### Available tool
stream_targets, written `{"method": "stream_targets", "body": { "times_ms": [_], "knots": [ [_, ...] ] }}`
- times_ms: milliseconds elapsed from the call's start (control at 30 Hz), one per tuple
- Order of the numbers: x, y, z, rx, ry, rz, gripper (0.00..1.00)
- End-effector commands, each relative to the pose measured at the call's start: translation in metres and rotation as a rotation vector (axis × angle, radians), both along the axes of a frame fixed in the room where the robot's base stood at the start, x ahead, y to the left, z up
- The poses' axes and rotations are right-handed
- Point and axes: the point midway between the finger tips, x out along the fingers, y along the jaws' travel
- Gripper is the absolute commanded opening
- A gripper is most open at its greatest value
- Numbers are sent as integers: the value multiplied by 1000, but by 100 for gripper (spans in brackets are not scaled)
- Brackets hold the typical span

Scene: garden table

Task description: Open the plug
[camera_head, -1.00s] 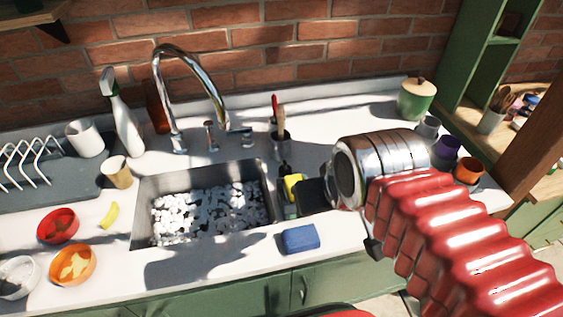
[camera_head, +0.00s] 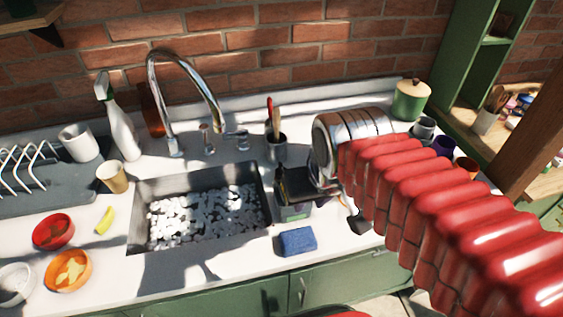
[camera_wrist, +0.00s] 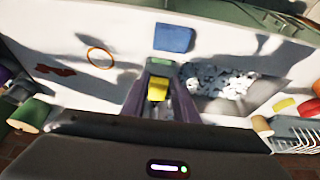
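The sink (camera_head: 262,210) holds many white pieces that cover its bottom; no plug shows among them. The same sink is on the right in the wrist view (camera_wrist: 240,106). My gripper (camera_wrist: 160,75) points down at the counter strip beside the sink. Its dark fingers are apart, with a yellow object (camera_wrist: 158,88) between them; I cannot tell whether they touch it. In the head view my gripper (camera_head: 295,208) hides that object. A blue sponge (camera_head: 298,241) lies just in front, also seen in the wrist view (camera_wrist: 174,38).
A curved tap (camera_head: 152,75) stands behind the sink. A utensil holder (camera_head: 277,150) is behind my gripper. A red bowl (camera_head: 53,232), an orange bowl (camera_head: 68,270) and a tan cup (camera_head: 113,177) stand left of the sink.

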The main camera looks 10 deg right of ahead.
Motion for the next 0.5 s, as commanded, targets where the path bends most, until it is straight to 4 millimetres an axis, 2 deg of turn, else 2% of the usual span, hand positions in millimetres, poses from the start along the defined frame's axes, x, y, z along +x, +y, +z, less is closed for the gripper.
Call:
{"method": "stream_targets", "body": {
  "times_ms": [500],
  "knots": [
    [76,1,4,0,143,0,27]
  ]
}}
